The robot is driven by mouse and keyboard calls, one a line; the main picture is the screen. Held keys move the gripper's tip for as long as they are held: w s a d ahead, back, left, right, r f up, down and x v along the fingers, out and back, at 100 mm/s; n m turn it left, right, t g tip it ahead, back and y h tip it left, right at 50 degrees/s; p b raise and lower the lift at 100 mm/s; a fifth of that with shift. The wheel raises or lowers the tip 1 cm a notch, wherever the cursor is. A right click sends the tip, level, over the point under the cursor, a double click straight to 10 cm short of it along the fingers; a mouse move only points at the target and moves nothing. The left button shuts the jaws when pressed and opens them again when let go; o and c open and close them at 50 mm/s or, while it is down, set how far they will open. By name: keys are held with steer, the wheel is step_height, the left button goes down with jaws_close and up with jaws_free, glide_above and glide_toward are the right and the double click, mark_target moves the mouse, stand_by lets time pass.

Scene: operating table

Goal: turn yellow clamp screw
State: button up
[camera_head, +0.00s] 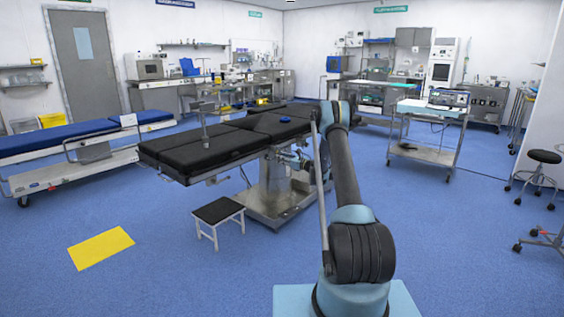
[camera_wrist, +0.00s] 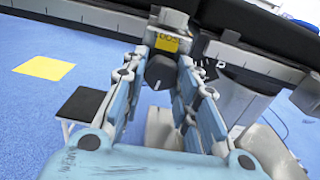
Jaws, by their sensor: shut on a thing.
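The clamp screw is a dark round knob (camera_wrist: 160,72) in the wrist view, under a clamp block with a yellow label (camera_wrist: 166,43) whose letters seem to read LOOSE. The clamp sits at the side rail (camera_wrist: 258,60) of the black operating table (camera_head: 213,150). My gripper (camera_wrist: 162,62) has its two light-blue fingers on either side of the knob and is shut on it. The fingers hide the knob's sides. In the head view my arm stands in front of the table's right part, and the clamp screw cannot be made out there.
A small black-topped step stool (camera_head: 218,209) stands in front of the table; it also shows in the wrist view (camera_wrist: 82,104). A yellow floor patch (camera_head: 100,248) lies at left. A blue-topped stretcher (camera_head: 60,139) is far left, a steel cart (camera_head: 428,157) right.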

steer(key=shift+d+f+m, duration=0.1)
steer(key=shift+m, duration=0.8)
steer(key=o, duration=1.1)
steer(key=shift+c, duration=0.2)
steer(key=v, duration=1.2)
steer(key=shift+s, duration=0.1)
